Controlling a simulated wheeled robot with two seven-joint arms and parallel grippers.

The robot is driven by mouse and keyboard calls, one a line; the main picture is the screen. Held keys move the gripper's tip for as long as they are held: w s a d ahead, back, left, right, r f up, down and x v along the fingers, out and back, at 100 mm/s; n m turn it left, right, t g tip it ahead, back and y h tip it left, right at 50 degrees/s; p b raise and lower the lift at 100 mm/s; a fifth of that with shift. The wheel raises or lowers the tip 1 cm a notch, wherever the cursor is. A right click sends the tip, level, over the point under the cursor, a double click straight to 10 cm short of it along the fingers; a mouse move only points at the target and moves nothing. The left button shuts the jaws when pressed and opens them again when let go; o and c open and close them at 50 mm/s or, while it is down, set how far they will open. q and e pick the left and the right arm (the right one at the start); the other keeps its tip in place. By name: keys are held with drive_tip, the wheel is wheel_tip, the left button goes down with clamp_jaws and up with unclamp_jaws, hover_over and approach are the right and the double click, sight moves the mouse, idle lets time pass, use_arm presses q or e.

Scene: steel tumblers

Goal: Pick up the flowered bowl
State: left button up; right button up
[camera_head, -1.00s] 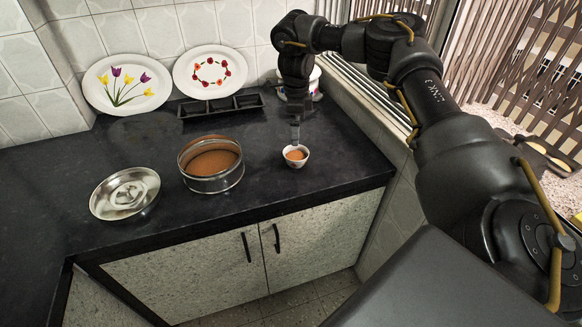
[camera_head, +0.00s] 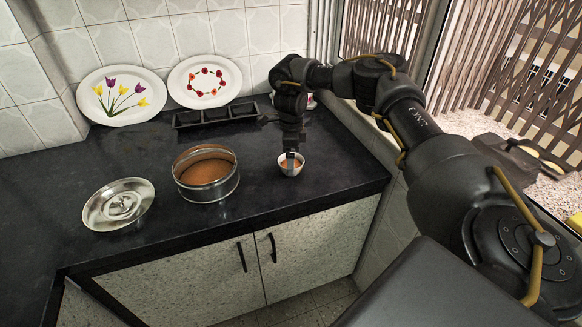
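A small white bowl (camera_head: 299,170) with orange-brown contents stands on the dark counter, right of the middle. It is too small in the picture to make out flowers on it. My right gripper (camera_head: 290,163) points down at this bowl from above. Its visible finger overlaps the bowl's opening and contents. I see the fingers nearly edge-on, so I cannot tell how far apart they are or whether they touch the rim. My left gripper is not in view.
A round steel tin (camera_head: 207,190) with brown contents stands left of the bowl, and a steel lid (camera_head: 118,204) lies further left. Behind are a black divided tray (camera_head: 216,116) and two flowered plates (camera_head: 121,96) (camera_head: 205,82). A white, coloured item (camera_head: 310,101) is mostly hidden behind my arm.

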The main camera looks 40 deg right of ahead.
drive_tip(key=shift+f, duration=1.45)
drive_tip(key=shift+c, duration=0.5)
drive_tip(key=c, duration=1)
